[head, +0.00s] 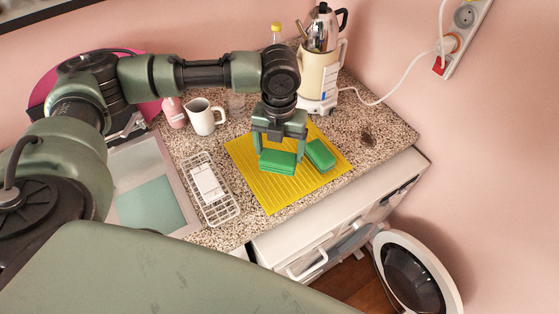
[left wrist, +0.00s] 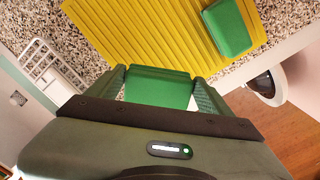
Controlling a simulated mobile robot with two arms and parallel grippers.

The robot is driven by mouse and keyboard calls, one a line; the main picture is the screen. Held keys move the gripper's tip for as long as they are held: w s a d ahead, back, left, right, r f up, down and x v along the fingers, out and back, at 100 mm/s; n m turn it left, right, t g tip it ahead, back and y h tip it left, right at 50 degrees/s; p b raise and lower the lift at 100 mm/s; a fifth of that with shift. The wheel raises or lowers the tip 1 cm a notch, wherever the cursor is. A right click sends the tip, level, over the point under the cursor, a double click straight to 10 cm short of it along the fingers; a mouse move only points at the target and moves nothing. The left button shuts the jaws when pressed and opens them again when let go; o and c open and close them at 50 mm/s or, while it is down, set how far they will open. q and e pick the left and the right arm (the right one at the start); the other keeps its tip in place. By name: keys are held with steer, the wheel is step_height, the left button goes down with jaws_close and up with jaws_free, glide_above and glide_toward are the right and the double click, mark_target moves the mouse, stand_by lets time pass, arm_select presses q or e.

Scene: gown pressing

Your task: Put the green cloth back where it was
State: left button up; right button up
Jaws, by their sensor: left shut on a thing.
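A folded green cloth (head: 277,163) with layered edges is between the fingers of my left gripper (head: 279,153), at the middle of the yellow ribbed mat (head: 271,198). The gripper points down and is shut on the cloth; I cannot tell whether the cloth touches the mat or is just above it. The left wrist view shows the cloth (left wrist: 158,88) between both fingers. A second green piece (head: 321,154), block-like with rounded corners, lies on the mat just right of the gripper. It also shows in the left wrist view (left wrist: 228,28). My right gripper is not in view.
A white wire rack (head: 222,210) stands left of the mat on the speckled counter (head: 374,120). A white jug (head: 203,117), a pink bottle (head: 174,113) and a cream appliance (head: 318,78) stand behind. An open white drawer (head: 330,215) is in front. The right counter is mostly clear.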

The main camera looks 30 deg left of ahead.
mark_target(280, 153)
arm_select(q)
step_height(280, 153, down, 3)
steer(key=shift+s+d+r, duration=0.1)
steer(key=shift+s+r, duration=0.05)
steer(key=shift+r, duration=0.05)
steer(key=shift+f+p, duration=0.5)
steer(key=shift+f, duration=1.5)
steer(key=o, duration=1.4)
step_height(280, 153, up, 12)
steer(key=b, duration=0.3)
steer(key=shift+r, duration=0.1)
